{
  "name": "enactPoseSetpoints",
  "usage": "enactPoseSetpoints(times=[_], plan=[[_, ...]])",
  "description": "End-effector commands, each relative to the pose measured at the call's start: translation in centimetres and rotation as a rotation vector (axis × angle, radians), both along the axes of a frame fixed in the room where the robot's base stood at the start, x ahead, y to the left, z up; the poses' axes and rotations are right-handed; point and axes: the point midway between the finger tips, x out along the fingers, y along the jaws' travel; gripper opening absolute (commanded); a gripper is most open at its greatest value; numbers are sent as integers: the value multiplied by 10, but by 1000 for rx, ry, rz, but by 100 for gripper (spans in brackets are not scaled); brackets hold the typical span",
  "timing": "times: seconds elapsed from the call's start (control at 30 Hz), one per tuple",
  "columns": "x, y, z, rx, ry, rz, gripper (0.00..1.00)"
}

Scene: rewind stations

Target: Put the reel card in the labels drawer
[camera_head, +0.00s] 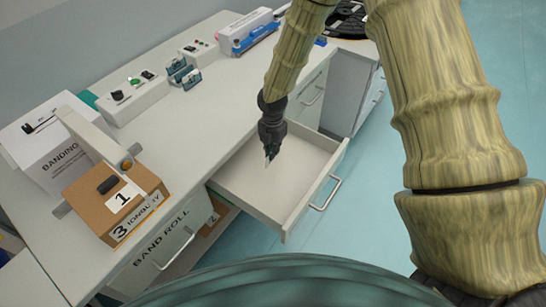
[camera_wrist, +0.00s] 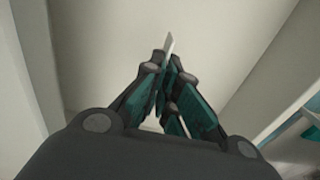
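My gripper (camera_head: 269,150) points down into an open, empty-looking drawer (camera_head: 290,190) in the white counter. In the wrist view, its fingers (camera_wrist: 167,68) are closed together on a thin, pale card (camera_wrist: 170,42), seen almost edge-on. I take this to be the reel card; its face and any print on it are hidden. The card's tip shows as a small light sliver in the head view, above the drawer floor. No label can be read on the open drawer's front, which faces away from the head camera.
A drawer marked BAND ROLL (camera_head: 160,238) is shut at the left. Control boxes (camera_head: 133,97) line the back. The open drawer's handle (camera_head: 326,194) sticks out over the floor.

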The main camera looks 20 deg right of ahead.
Motion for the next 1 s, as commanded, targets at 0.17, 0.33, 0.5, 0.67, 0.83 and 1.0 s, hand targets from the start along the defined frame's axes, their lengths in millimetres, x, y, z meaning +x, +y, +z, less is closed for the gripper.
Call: enactPoseSetpoints(times=[0.17, 0.33, 0.5, 0.67, 0.83, 1.0], plan=[[-1, 0, -12, 0, 2, 1, 0], [-1, 0, -31, -1, 2, 0, 0], [0, 0, -41, -1, 1, -1, 0], [0, 0, -41, 0, 0, -1, 0], [0, 0, -44, 0, 0, -1, 0], [0, 0, -44, 0, 0, -1, 27]])
